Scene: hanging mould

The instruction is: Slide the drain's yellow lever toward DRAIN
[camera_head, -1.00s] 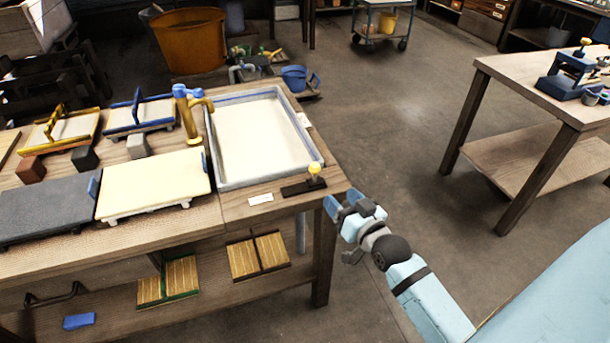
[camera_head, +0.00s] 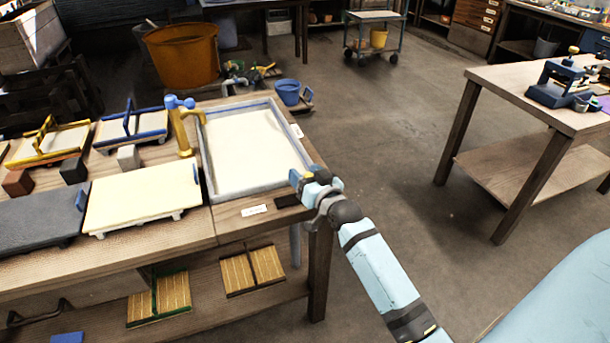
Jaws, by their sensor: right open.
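The drain's yellow lever (camera_head: 309,171) stands at the front right corner of the grey-rimmed vat (camera_head: 209,167), mostly hidden by my right gripper. Its dark base plate (camera_head: 287,201) shows to the left of the gripper. My right gripper (camera_head: 315,177) is open, with its blue fingertips on either side of the lever's top. I cannot tell whether the fingers touch it. A small white label (camera_head: 254,210) lies left of the base plate; its writing is too small to read. My left gripper is not in view.
A yellow tap (camera_head: 184,134) stands at the vat's left side. A cream board (camera_head: 140,199) and a dark grey board (camera_head: 38,217) lie on the table to the left.

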